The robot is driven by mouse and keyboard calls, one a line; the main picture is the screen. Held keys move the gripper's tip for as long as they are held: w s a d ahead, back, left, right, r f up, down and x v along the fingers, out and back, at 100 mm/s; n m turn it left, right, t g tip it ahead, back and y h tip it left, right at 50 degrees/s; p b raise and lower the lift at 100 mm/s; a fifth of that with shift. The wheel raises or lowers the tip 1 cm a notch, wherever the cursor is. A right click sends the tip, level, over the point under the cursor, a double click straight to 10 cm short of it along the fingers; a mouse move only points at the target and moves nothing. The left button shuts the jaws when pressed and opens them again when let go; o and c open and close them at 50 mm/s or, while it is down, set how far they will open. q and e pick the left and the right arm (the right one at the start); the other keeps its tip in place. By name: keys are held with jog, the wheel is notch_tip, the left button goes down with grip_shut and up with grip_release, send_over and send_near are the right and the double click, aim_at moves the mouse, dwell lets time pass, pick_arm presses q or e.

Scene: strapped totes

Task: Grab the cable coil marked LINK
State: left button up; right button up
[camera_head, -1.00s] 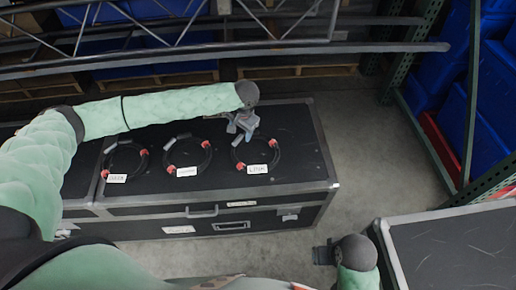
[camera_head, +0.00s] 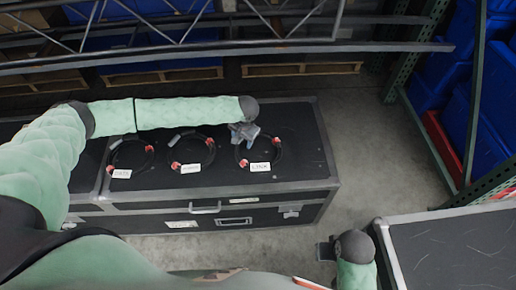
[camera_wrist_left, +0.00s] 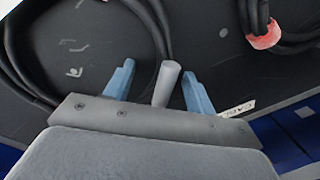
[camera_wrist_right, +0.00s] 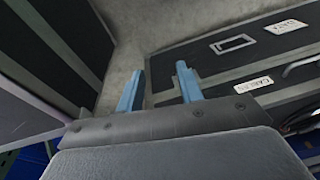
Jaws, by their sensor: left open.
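The coil marked LINK (camera_head: 278,152) is a black cable ring with red bands and a white label (camera_head: 260,166). It lies on the case top, rightmost of three coils. My left gripper (camera_head: 242,137) is at the coil's far left edge. In the left wrist view its open fingers (camera_wrist_left: 158,88) stand on either side of a grey plug (camera_wrist_left: 168,82), with gaps on both sides. The black cable ring (camera_wrist_left: 160,30) shows beyond. My right gripper (camera_head: 323,251) is low, near the front of the case; its fingers (camera_wrist_right: 158,90) are apart and empty.
Two similar coils, the middle one (camera_head: 213,147) and the left one (camera_head: 150,160), lie on the same black case (camera_head: 305,140). Another dark case (camera_head: 450,250) stands at the lower right. A metal truss (camera_head: 200,56) crosses behind. Bare floor (camera_head: 365,150) lies right of the case.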

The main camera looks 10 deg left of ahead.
pick_arm(q)
grip_shut()
dwell(0.3)
